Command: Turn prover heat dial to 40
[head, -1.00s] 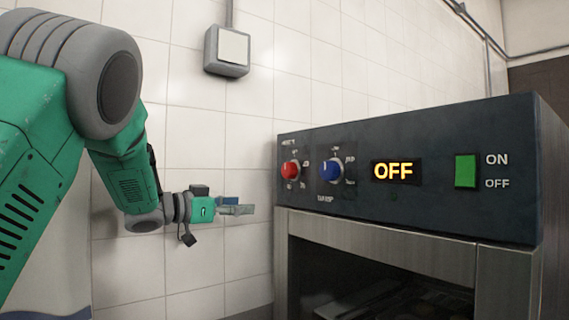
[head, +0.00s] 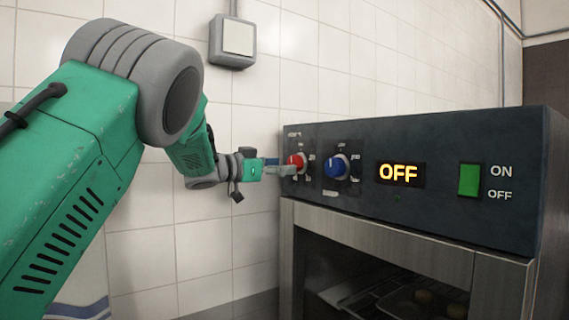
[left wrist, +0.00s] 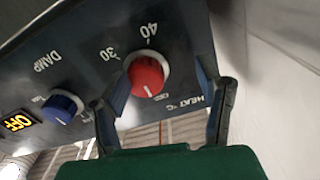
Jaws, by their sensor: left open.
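The red heat dial (head: 296,161) is at the left end of the prover's dark control panel (head: 440,145). In the left wrist view the red dial (left wrist: 147,76) sits between the fingers, with printed 30 and 40 near it and a "HEAT °C" label; a white mark on the knob points down toward my palm. My left gripper (head: 280,169) is open at the dial, with its fingers (left wrist: 163,100) on either side; I cannot tell if they touch it. My right gripper is in no view.
A blue damp dial (head: 336,166) is just right of the red one. The display (head: 400,173) reads OFF, and a green switch (head: 469,180) is farther right. A tiled wall (head: 215,240) stands behind my left arm. A wall box (head: 232,41) hangs above.

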